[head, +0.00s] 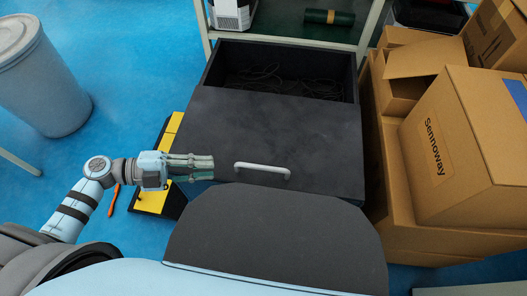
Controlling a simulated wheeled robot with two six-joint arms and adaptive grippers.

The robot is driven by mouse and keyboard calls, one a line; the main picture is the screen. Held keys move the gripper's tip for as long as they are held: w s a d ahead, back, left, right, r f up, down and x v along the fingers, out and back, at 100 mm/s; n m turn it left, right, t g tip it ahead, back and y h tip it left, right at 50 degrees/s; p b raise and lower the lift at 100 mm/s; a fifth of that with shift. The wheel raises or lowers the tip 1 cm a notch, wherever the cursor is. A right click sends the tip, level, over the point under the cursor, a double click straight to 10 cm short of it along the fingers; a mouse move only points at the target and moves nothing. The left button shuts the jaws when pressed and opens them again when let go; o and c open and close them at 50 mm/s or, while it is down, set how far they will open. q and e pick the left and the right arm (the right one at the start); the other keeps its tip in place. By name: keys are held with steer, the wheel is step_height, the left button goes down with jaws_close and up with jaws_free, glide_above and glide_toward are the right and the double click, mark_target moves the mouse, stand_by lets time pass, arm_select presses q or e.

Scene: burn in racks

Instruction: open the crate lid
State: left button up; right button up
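The dark grey crate (360,88) stands on the floor in the middle of the view. Its flat dark lid (275,128) covers the front and middle part. A strip at the back is uncovered and shows thin dark cables (275,80) inside. A pale bar handle (263,168) sits near the lid's front edge. My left gripper (212,168) is left of the handle, apart from it, with its fingers pointing right. A narrow gap shows between the fingers, so it looks open, with nothing in it. My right gripper is out of view.
Cardboard boxes (465,135) stand close along the crate's right side. A metal shelf (300,27) is directly behind. A yellow and black case (152,196) and an orange pen-like item (114,200) lie at left. A grey bin (45,85) stands far left on blue floor.

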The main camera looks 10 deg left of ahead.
arm_select(q)
steer(key=b, duration=0.1)
glide_toward(261, 167)
steer(key=x, duration=0.3)
steer(key=shift+w+d+f, duration=0.1)
steer(key=shift+d+f, duration=0.15)
steer(key=shift+f, duration=0.2)
steer(key=b+x, duration=0.1)
steer(key=x, duration=0.4)
steer(key=shift+w+d+f, duration=0.1)
steer(key=shift+w+d, duration=0.05)
steer(key=shift+d, duration=0.2)
steer(key=shift+w+d, duration=0.1)
steer(key=shift+d, duration=0.2)
jaws_close()
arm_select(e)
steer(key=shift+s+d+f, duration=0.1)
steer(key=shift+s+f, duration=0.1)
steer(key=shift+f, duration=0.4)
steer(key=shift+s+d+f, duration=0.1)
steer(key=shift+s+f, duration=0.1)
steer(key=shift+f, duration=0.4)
